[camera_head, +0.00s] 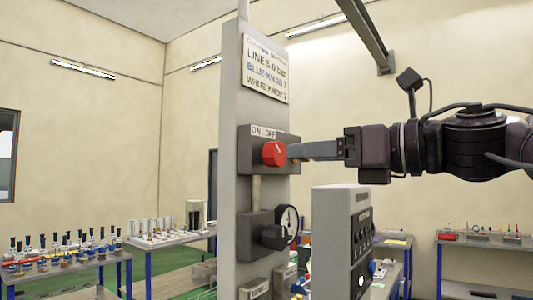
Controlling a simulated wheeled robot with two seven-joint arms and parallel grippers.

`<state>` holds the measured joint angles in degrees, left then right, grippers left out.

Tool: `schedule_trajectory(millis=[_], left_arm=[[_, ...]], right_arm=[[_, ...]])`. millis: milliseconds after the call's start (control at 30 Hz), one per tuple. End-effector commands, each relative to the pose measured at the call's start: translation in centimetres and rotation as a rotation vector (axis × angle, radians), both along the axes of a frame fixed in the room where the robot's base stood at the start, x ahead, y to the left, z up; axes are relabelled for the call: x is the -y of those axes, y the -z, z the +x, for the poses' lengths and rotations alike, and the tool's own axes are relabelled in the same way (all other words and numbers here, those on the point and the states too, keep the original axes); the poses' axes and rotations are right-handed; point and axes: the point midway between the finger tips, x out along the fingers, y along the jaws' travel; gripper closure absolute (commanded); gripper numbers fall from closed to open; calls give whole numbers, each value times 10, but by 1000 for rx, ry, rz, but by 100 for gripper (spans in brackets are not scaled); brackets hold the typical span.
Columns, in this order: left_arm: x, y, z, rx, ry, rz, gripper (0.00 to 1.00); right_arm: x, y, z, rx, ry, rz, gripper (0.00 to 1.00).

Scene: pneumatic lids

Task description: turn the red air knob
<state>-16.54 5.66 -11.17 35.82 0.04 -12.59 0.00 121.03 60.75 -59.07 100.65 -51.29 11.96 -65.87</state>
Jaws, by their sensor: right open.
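The red air knob (273,153) sits on a dark box (249,158) on the front of a tall grey post (230,100). An ON/OFF label (263,132) is above it. The knob's white mark slants toward the upper right. My right gripper (295,152) comes in from the right, level with the knob. Its fingers are seen edge-on and overlap, with their tips at the knob's right side. I cannot tell whether they touch it or straddle it. The gripper is open. My left gripper is out of view.
Below the knob are a round gauge (288,220) and a black knob (273,238). A sign (265,69) is higher on the post. A grey panel box (340,245) stands below my right arm. Tables with bottles (65,270) and small parts stand behind.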

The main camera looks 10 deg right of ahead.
Motion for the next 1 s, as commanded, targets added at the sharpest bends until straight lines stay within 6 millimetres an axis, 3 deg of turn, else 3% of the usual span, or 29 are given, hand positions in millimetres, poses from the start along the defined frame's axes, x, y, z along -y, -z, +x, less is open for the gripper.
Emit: schedule_trajectory(millis=[300, 767, 1000], left_arm=[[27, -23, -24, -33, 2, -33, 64], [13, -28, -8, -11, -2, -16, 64], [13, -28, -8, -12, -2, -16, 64]], right_arm=[[-37, -2, 36, -4, -2, -2, 42], [-47, 0, 47, -1, 0, 1, 42], [-47, 0, 47, -1, 0, 1, 73]])
